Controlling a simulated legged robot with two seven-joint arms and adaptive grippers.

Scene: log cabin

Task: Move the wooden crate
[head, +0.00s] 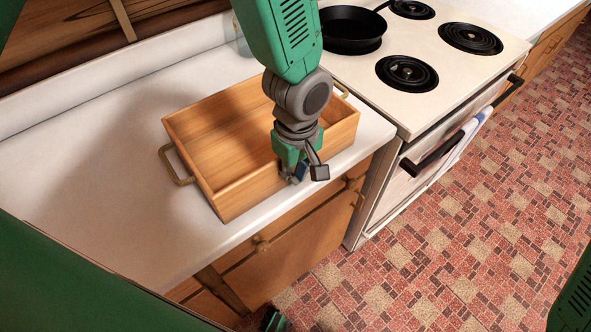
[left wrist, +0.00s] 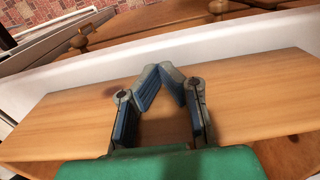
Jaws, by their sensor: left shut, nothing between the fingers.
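The wooden crate (head: 238,190) is an open, empty, light-brown box on the white counter. It has a brass handle at its left end (head: 166,166) and another at its far right end (head: 341,89). My left gripper (head: 303,177) is at the crate's front wall, right of its middle, with the arm passing over the crate. In the left wrist view the fingers (left wrist: 172,72) meet at the tips with nothing between them, over the crate's wood (left wrist: 265,90). I cannot tell whether they touch it.
The white counter (head: 90,190) is clear left of the crate. A stove (head: 440,75) with several coil burners adjoins it on the right, with a black pan (head: 352,28) on it. Cabinet drawers (head: 290,240) are below the front edge. A towel (head: 468,135) hangs on the oven.

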